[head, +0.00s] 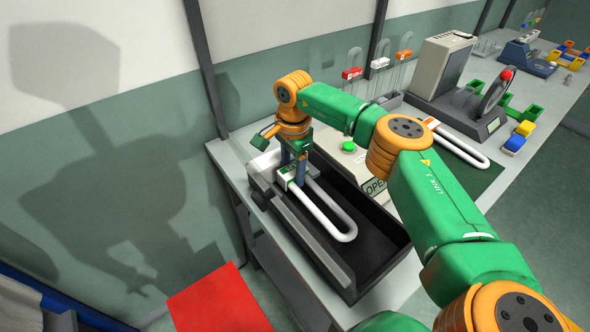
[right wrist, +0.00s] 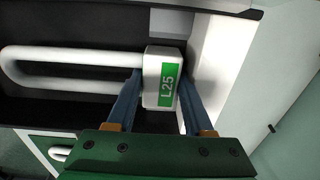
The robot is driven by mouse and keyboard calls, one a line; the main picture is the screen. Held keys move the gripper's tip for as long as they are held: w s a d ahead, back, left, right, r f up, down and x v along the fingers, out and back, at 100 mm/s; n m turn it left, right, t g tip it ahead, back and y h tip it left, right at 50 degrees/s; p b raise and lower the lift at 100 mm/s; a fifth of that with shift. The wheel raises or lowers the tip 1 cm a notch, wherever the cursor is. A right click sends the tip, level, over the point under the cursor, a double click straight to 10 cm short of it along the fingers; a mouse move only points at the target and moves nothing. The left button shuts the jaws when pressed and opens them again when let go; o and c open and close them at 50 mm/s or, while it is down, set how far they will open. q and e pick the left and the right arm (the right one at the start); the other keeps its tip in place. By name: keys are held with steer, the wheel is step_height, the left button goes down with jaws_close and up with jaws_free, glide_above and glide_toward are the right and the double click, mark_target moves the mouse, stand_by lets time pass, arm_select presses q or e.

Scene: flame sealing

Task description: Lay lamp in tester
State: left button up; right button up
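The lamp (head: 333,214) is a white U-shaped tube with a white base and a green label; the right wrist view reads L25 on its base (right wrist: 152,77). It lies lengthwise over the dark open tray of the tester (head: 375,247), its bend toward the near end. Whether it touches the tray floor is hard to tell. My right gripper (head: 293,170) is at the base end, pointing down, its two blue fingers on either side of the base. In the right wrist view the gripper (right wrist: 160,75) appears closed against the base. My left gripper is out of view.
A green button (head: 349,147) and an OPEN sign (head: 376,187) are beside the tray. Another lamp (head: 462,147) lies on a dark green mat to the right. Several lamps stand upright behind, near a grey box machine (head: 441,66). A red panel (head: 218,301) is below the bench's left end.

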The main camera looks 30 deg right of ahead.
steer(key=o, duration=0.5)
steer(key=shift+s+f, duration=0.45)
steer(key=shift+s, duration=0.4)
steer(key=shift+w, duration=0.1)
steer(key=shift+r, duration=0.1)
steer(key=r, duration=0.2)
steer(key=w+r+b, duration=0.1)
steer(key=r, duration=0.1)
steer(key=shift+w+r, duration=0.15)
steer(key=shift+w, duration=0.05)
steer(key=r, duration=0.1)
steer(key=s+r, duration=0.1)
steer(key=r, duration=0.1)
steer(key=shift+s+r, duration=0.25)
steer(key=shift+r, duration=0.1)
steer(key=shift+w+d+f, duration=0.1)
steer(key=shift+w+f, duration=0.05)
steer(key=shift+w, duration=0.1)
